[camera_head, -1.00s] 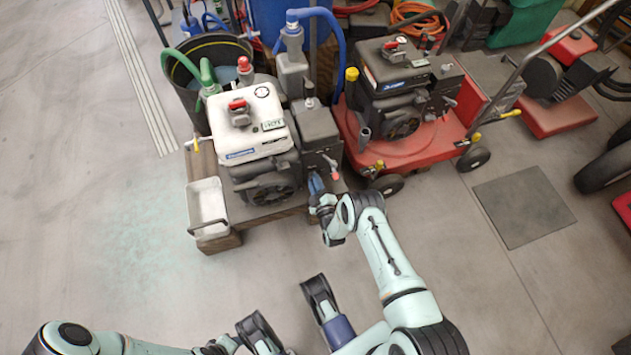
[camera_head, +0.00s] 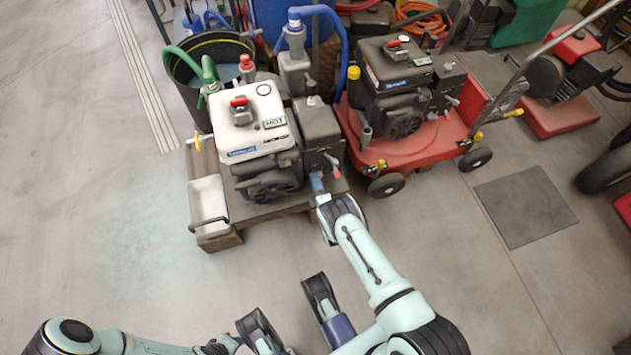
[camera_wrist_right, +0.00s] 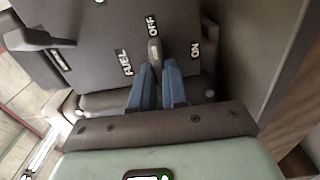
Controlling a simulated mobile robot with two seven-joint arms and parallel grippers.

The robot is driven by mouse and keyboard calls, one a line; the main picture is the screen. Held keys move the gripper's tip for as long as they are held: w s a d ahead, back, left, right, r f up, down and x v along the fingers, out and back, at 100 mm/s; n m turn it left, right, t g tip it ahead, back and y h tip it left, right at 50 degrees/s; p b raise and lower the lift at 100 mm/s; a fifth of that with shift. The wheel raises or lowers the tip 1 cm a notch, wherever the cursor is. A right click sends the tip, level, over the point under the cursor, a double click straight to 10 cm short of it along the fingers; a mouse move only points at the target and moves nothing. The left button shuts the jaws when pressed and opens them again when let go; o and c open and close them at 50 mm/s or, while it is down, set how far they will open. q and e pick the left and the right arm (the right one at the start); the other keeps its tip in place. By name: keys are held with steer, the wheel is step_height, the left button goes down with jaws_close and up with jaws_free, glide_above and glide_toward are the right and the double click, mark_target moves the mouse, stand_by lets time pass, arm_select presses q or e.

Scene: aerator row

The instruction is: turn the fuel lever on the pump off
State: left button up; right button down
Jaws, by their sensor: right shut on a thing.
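The pump (camera_head: 255,142) with a white tank stands on a wooden base in the head view, hoses behind it. My right gripper (camera_head: 318,183) reaches its near right side, at the dark control box. In the right wrist view the dark panel carries the words FUEL, OFF and ON. The small grey fuel lever (camera_wrist_right: 155,50) points up towards OFF, its tip just below that word. The blue fingers of my right gripper (camera_wrist_right: 157,70) are closed around its lower part, which they partly hide.
A red-tipped handle (camera_head: 336,172) sticks out beside my right gripper. A red wheeled machine (camera_head: 408,150) stands close on the right. A white tray (camera_head: 207,204) is at the pump's left. A black bucket (camera_head: 190,97) is behind. The floor in front is clear.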

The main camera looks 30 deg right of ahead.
steer(key=shift+s+d+f, duration=0.1)
steer(key=shift+s+d, duration=0.05)
stand_by(0.3)
steer(key=c, duration=1.1)
jaws_free()
steer(key=shift+c, duration=0.2)
arm_select(q)
steer(key=w+d+r+t+p, duration=0.1)
steer(key=w+r+t+p, duration=0.1)
steer(key=w+r+p, duration=0.2)
steer(key=shift+w+d+r, duration=0.2)
steer(key=shift+w+r, duration=0.95)
steer(key=shift+r, duration=0.15)
arm_select(e)
steer(key=v, duration=1.3)
steer(key=shift+s+a, duration=0.15)
steer(key=shift+a, duration=0.05)
